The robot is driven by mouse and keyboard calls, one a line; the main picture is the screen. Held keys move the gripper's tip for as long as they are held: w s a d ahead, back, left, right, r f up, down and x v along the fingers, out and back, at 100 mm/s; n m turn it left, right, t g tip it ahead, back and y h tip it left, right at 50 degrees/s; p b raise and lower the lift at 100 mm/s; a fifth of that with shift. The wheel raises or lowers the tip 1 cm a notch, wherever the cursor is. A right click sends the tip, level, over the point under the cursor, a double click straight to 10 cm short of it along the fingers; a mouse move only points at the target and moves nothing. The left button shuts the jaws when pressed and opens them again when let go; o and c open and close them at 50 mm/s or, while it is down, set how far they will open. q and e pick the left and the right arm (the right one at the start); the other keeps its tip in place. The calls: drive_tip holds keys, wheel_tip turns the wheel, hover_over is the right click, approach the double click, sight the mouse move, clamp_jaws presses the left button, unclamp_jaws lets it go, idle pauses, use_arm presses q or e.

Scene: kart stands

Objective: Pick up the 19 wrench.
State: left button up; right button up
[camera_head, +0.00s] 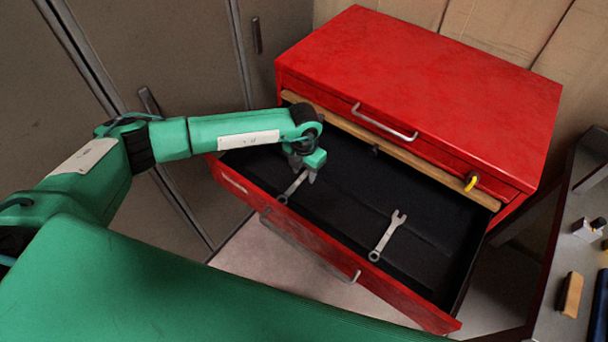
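Two metal wrenches lie in the open black-lined drawer (340,214) of a red tool chest. One wrench (387,237) lies in the right half of the drawer, its open jaw pointing to the back. The other wrench (291,189) lies in the left part, partly hidden by my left gripper. No size marking is readable, so I cannot tell which is the 19. My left gripper (307,178) points down into the drawer over the upper end of the left wrench. Whether its fingers are open or closed on it is too small to tell. My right gripper is not seen.
The red chest top (420,80) overhangs the back of the drawer. The drawer front with its handle (310,246) forms a raised edge. A bench (560,270) with a brush-like item (571,294) stands at the right. Grey cabinets (180,50) stand at the left.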

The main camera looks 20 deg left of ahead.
use_arm(q)
drive_tip(key=shift+f+b, duration=0.25)
drive_tip(key=shift+b, duration=0.05)
idle(0.4)
clamp_jaws()
